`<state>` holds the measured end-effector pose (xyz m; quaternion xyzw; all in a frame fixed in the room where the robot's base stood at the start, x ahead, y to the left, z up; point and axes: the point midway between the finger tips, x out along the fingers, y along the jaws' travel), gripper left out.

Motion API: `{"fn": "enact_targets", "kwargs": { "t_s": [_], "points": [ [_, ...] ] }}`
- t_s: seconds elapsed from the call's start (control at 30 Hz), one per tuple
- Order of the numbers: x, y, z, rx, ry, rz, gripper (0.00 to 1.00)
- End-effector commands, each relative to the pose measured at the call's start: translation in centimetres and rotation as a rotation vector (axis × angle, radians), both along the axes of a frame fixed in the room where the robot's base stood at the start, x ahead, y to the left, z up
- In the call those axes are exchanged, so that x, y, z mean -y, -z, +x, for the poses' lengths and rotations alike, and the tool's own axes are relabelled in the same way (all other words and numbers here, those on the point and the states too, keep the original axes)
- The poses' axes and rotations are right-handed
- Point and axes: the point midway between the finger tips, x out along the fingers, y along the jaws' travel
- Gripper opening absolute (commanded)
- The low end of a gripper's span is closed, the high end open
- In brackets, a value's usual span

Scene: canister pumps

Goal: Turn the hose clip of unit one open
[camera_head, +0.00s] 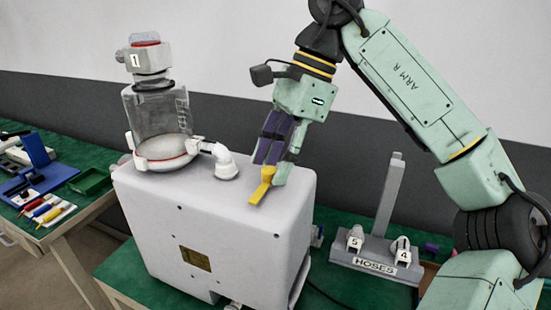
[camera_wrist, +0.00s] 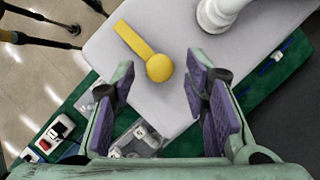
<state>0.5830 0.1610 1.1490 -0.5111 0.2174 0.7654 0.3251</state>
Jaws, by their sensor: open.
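Unit one is a clear canister (camera_head: 158,112) with a white head bearing a "1", on a white box (camera_head: 230,215). A yellow lever (camera_head: 263,186), apparently the hose clip, lies on the box top near its right edge. In the wrist view, the lever (camera_wrist: 145,50) has a round knob and a flat arm pointing to the upper left. My gripper (camera_head: 271,165) is just above the lever, pointing down. In the wrist view, my gripper (camera_wrist: 163,75) is open and empty, its purple-padded fingers either side of the knob.
A white elbow pipe (camera_head: 224,162) stands on the box, left of my gripper. It also shows in the wrist view (camera_wrist: 218,12). A grey stand marked "HOSES" (camera_head: 375,262) holds fittings 4 and 5 at right. A side bench at left carries tools and a green tray (camera_head: 90,181).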

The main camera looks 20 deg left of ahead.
Motion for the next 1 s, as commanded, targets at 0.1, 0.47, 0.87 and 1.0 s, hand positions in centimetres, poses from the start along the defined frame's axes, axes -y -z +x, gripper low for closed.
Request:
{"fn": "enact_targets", "kwargs": {
  "t_s": [0.1,0.47,0.87,1.0],
  "points": [
    [0.3,-1.1,0.4,0.003,0.005,-0.003,0.42],
    [1.7,-5.6,1.6,0.001,0.005,-0.003,0.42],
    [2.0,-6.8,2.0,0.000,0.001,0.000,0.42],
    [2.0,-6.8,1.9,0.000,0.001,0.000,0.42]
  ]
}}
